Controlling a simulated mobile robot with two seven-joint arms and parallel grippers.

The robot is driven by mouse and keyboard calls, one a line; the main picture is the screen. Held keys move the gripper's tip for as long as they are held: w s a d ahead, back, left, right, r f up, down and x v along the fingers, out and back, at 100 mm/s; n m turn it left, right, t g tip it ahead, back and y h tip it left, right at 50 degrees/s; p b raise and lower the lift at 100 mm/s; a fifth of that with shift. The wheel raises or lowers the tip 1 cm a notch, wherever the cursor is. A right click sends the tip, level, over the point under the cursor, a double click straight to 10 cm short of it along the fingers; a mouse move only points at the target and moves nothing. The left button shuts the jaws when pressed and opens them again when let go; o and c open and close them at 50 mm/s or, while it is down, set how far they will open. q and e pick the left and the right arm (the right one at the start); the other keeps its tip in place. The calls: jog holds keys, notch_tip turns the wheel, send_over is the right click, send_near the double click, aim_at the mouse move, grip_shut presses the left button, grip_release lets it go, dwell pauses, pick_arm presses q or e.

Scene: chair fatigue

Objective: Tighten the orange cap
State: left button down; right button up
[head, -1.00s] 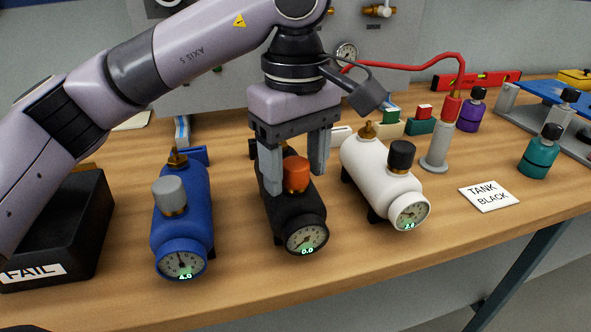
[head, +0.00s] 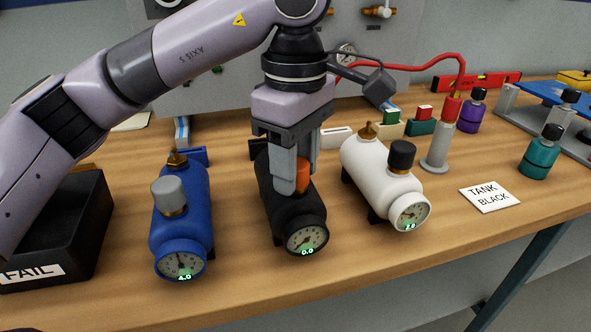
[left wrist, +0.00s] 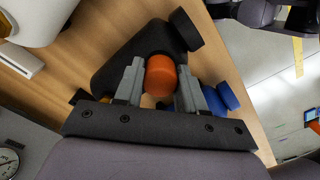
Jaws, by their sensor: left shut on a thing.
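The orange cap (head: 303,176) sits on top of the black tank (head: 289,212), whose round gauge faces the front and reads 0.0. My left gripper (head: 292,186) points down over the black tank with its fingers shut on the orange cap. In the left wrist view the orange cap (left wrist: 160,77) shows between the two grey fingers (left wrist: 160,88), with the black tank (left wrist: 120,66) behind it. My right gripper is not in view.
A blue tank (head: 181,218) with a grey cap stands to the left, a white tank (head: 383,181) with a black cap to the right. A black FAIL bin (head: 84,232) is at far left. A TANK BLACK card (head: 489,196) lies at right.

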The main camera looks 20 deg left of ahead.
pick_arm(q)
jog(key=m, duration=0.3)
jog(key=shift+m, duration=0.4)
jog(key=shift+m, duration=0.3)
jog(key=m, duration=0.3)
jog(key=shift+m, duration=0.3)
jog(key=c, duration=0.7)
grip_release()
